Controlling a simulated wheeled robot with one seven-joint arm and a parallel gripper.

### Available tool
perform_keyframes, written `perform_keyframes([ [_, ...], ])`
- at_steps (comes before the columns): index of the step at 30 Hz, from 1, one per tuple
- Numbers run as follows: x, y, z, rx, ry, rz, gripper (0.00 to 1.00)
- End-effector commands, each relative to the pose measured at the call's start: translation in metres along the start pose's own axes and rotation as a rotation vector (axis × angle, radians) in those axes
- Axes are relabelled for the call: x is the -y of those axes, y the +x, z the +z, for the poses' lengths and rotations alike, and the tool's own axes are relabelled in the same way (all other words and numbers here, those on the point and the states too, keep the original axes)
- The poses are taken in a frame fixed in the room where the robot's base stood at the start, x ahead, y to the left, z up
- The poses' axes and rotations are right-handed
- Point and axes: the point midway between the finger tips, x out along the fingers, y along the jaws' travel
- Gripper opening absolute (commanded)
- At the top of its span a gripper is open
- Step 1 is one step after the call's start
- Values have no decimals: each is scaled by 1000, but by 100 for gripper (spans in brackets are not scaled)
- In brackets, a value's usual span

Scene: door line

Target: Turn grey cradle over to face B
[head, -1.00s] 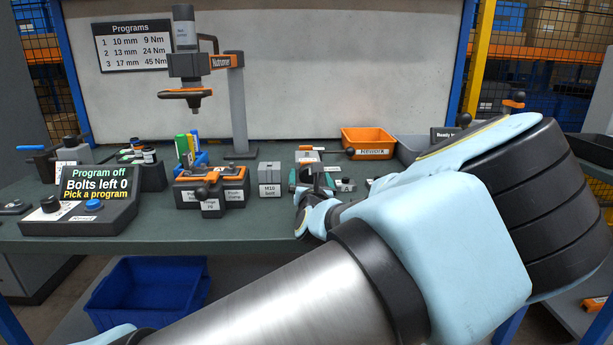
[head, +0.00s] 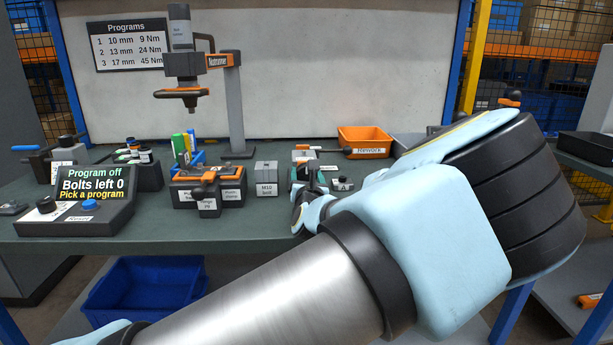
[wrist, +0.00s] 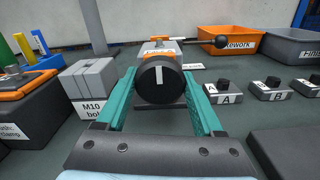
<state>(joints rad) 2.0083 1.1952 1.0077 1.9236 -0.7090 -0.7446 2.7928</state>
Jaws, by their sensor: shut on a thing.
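The grey cradle (wrist: 158,47) stands straight ahead in the wrist view, with a round black knob (wrist: 160,80) facing me. The knob bears a white line standing nearly upright. My gripper (wrist: 163,85) has its green fingers on either side of the knob and is shut on it. I cannot read which face is up.
A grey M10 bolt block (wrist: 90,85) stands close to the left of my fingers. Tags A (wrist: 225,92) and B (wrist: 271,90) sit to the right. An orange Rework bin (head: 364,141) is behind. The control box (head: 78,205) reads "Program off".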

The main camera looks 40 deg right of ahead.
Motion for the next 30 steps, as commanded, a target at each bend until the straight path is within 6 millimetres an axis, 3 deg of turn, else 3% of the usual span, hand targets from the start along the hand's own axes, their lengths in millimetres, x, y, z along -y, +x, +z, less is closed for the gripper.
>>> perform_keyframes([
  [6, 0, 0, 0, 0, 0, 0, 14],
  [17, 0, 0, 0, 0, -73, -1, 14],
  [30, 1, 0, 0, 1, -432, -1, 14],
])
